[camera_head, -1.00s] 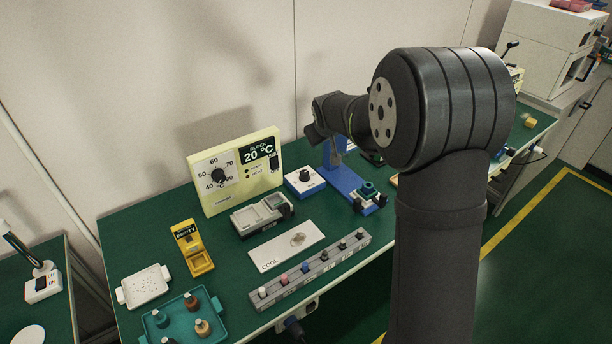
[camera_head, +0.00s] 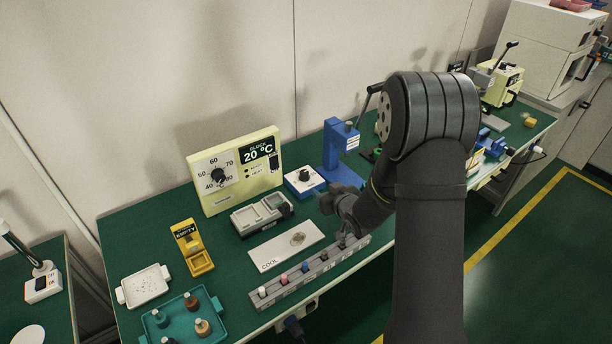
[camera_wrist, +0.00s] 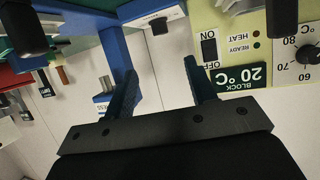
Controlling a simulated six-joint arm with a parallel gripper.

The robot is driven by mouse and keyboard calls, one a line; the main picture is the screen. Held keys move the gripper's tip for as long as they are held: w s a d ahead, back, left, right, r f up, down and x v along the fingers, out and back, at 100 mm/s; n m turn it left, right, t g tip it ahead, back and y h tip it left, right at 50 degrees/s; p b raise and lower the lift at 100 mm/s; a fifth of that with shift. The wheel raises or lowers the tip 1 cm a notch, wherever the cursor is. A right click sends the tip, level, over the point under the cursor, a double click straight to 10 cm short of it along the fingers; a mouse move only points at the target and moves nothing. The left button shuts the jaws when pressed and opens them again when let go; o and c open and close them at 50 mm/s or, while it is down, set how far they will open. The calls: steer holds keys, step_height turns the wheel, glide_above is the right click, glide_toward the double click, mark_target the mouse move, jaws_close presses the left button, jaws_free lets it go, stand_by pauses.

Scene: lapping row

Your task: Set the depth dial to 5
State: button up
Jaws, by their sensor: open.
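A small blue box with a white face and a black knob (camera_head: 304,175) stands right of the cream heater block in the head view. It looks like the depth dial, but its markings are too small to read. In the wrist view the box's knob (camera_wrist: 159,24) shows near the top edge, beyond the fingertips. My gripper (camera_head: 325,203) is to the right of and in front of the box, above the table. In the wrist view the gripper (camera_wrist: 161,70) is open, with nothing between its fingers.
The cream heater block (camera_head: 214,194) reads 20 °C and has its own temperature dial. A blue press column (camera_head: 335,150) stands right of the box. A grey instrument (camera_head: 262,214), a white COOL plate (camera_head: 275,253) and a vial rack (camera_head: 287,288) lie in front.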

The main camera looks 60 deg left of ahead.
mark_target(307, 175)
steer(key=x, duration=1.6)
steer(key=shift+w+a+f, duration=0.1)
steer(key=shift+a+f, duration=0.05)
steer(key=shift+f, duration=0.05)
steer(key=c, duration=1)
steer(key=shift+o, duration=0.2)
steer(key=shift+w+n+g, duration=0.1)
steer(key=shift+n+g, duration=0.3)
steer(key=shift+g, duration=0.1)
steer(key=shift+w+n+g, duration=0.2)
steer(key=shift+n+g, duration=1.1)
steer(key=shift+g, duration=0.2)
steer(key=shift+w+n+g+h, duration=0.15)
steer(key=shift+n+g+h, duration=0.45)
steer(key=shift+n+g, duration=1.65)
steer(key=shift+g, duration=0.25)
steer(key=shift+a, duration=0.1)
